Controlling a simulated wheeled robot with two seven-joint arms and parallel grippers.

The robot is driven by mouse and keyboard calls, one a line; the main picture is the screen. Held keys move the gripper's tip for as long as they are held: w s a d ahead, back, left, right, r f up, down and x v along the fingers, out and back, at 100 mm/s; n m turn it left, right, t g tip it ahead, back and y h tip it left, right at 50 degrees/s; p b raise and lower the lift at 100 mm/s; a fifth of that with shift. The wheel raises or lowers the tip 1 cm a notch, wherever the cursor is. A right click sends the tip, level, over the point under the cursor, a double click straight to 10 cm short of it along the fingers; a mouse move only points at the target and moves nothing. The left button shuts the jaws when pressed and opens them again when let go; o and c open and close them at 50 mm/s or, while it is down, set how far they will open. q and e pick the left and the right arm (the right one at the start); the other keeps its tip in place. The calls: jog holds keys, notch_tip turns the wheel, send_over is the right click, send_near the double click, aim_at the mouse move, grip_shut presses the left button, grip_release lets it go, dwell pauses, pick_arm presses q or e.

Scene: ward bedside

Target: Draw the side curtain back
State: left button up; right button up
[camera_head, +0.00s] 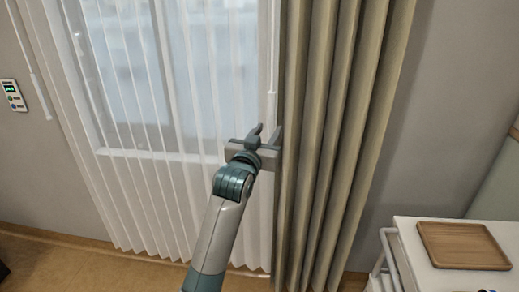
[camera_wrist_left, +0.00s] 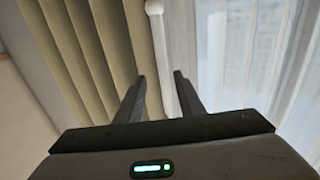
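The side curtain (camera_head: 345,120) is a beige, pleated drape hanging to the right of the window in the head view. It also fills the left of the left wrist view (camera_wrist_left: 88,45). A thin white rod (camera_head: 272,75) hangs along its left edge. In the left wrist view the rod (camera_wrist_left: 160,45) runs down between the fingers. My left gripper (camera_head: 266,136) is at the curtain's left edge, at about mid-height. Its fingers (camera_wrist_left: 160,95) are apart, with gaps visible beside the rod. I cannot tell whether either finger touches it. My right gripper is out of view.
A white sheer curtain (camera_head: 135,175) covers the window left of the drape. A white bedside unit (camera_head: 412,262) with a wooden tray (camera_head: 462,246) stands at the lower right. A wall panel (camera_head: 14,95) is at the far left.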

pick_arm(q)
jog(key=b+v, duration=0.1)
jog(key=v, duration=0.6)
jog(key=shift+f, duration=0.1)
